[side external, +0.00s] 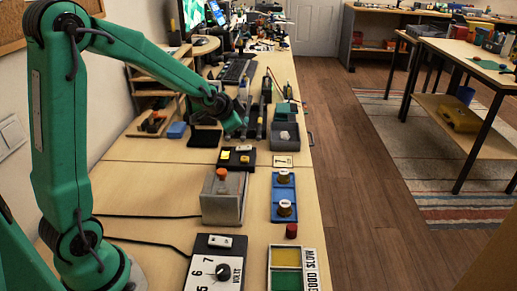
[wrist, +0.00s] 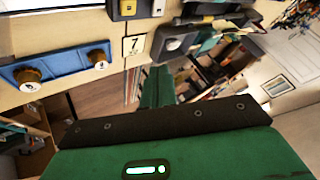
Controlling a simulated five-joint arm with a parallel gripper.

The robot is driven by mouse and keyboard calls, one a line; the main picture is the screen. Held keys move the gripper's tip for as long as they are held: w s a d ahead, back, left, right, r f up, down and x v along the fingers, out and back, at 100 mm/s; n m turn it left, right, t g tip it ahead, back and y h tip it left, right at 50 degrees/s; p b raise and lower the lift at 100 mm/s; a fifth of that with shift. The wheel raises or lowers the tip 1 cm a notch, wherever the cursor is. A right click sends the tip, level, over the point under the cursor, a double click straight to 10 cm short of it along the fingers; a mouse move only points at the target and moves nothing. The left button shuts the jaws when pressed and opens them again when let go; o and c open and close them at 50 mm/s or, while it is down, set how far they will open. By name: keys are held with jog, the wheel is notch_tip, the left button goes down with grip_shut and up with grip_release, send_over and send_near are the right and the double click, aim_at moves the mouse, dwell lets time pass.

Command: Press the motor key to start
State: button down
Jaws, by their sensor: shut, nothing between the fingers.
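A low black box (side external: 237,158) with a pale key and yellow keys on top sits mid-bench in the side view; none of its keys has a label I can read. Part of a dark box with a yellow key (wrist: 128,8) shows at the top edge of the wrist view. My gripper (side external: 238,127) hangs above and behind the black box, apart from it. In the wrist view my green fingers (wrist: 158,88) are together with nothing between them. The small size hides which key is the motor key.
A blue plate (side external: 284,196) with two brass knobs, also in the wrist view (wrist: 60,68), lies beside a grey box (side external: 223,200) with an orange knob. A volt dial panel (side external: 213,268), a red button (side external: 291,231) and a two-colour tray (side external: 270,256) are nearer.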

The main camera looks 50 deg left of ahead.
aim_at(243, 160)
jog(key=shift+w+a+f+m, duration=0.3)
jog(key=shift+w+a+f, duration=0.75)
jog(key=shift+f, duration=0.1)
jog(key=shift+f, duration=0.15)
jog(key=shift+f, duration=4.25)
